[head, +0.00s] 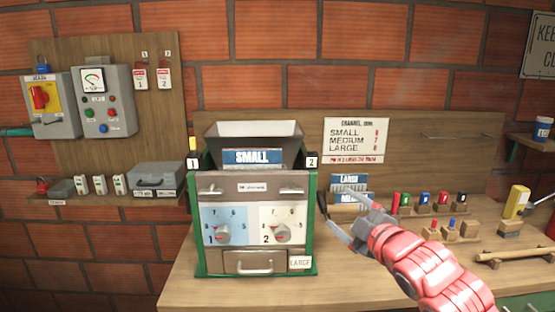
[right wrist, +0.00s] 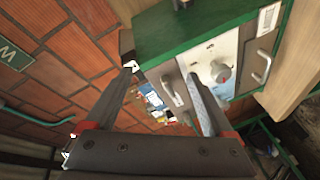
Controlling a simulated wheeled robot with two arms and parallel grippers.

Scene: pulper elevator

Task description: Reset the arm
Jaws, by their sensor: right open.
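My right gripper (head: 337,219) is in the head view, just right of the green-sided machine, at the end of my red right arm. Its fingers are apart with nothing between them. In the right wrist view the gripper (right wrist: 160,95) is also open and empty, and the machine shows tilted beyond it. The machine (head: 211,185) stands on the wooden bench with a grey hopper on top, a blue "SMALL" plate (head: 252,157) and two dials. My left gripper is not in view.
A "LARGE" card (head: 348,181) stands in a rack behind my right gripper. Several coloured blocks (head: 425,198) sit along the bench at right. A control box (head: 104,101) and a red-switch box (head: 50,104) hang at left. Bare bench (head: 370,285) lies in front.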

